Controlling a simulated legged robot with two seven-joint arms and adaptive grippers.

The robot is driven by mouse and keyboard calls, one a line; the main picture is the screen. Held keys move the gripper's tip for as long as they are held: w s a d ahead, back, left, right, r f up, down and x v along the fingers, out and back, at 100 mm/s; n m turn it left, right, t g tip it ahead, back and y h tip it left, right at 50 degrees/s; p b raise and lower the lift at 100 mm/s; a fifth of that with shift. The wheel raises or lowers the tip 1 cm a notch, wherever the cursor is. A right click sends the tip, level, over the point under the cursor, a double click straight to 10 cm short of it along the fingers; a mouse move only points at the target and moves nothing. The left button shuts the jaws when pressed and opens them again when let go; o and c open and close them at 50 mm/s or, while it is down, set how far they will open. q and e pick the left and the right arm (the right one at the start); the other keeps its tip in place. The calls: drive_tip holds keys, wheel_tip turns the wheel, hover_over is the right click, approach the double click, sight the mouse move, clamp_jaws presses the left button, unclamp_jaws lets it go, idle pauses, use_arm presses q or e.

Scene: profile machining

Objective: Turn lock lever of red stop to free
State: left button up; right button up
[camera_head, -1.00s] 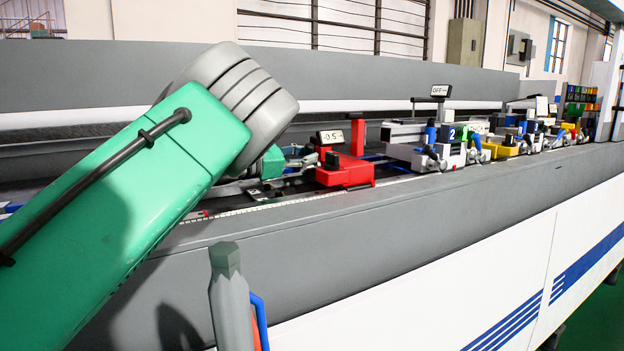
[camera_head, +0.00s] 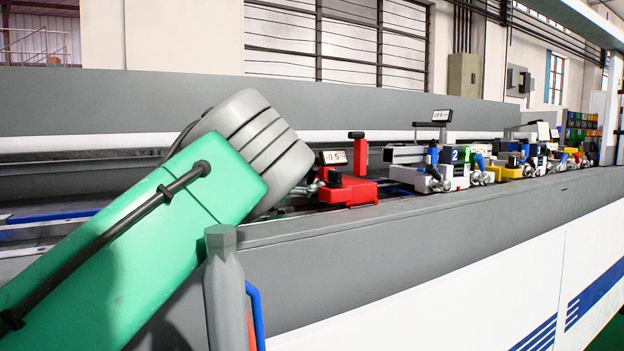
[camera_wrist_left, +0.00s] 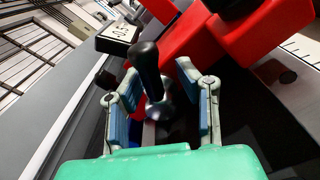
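The red stop (camera_head: 350,192) sits on the machine bed in the middle of the head view. It carries a small display (camera_head: 334,157) and a red upright post. In the left wrist view, the red stop (camera_wrist_left: 262,42) fills the upper right. Its lock lever (camera_wrist_left: 146,66), with a black knob, stands between the two blue-padded fingers of my left gripper (camera_wrist_left: 158,82). The gripper is open, with a visible gap to the finger on the right. Contact with the other finger cannot be told. In the head view my left arm hides most of this gripper. My right gripper is out of view.
A grey stop unit marked 2 (camera_head: 458,170), a yellow one (camera_head: 508,171) and several more stand further right along the bed. A grey, bottle-shaped object (camera_head: 226,295) with a blue part rises at the bottom. The grey front ledge (camera_head: 450,217) is clear.

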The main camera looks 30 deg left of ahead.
use_arm(q)
drive_tip(key=shift+w+r, duration=0.1)
drive_tip(key=shift+a+r, duration=0.15)
drive_tip(key=shift+r, duration=0.05)
drive_tip(key=v, duration=1.2)
drive_tip(key=shift+f, duration=0.3)
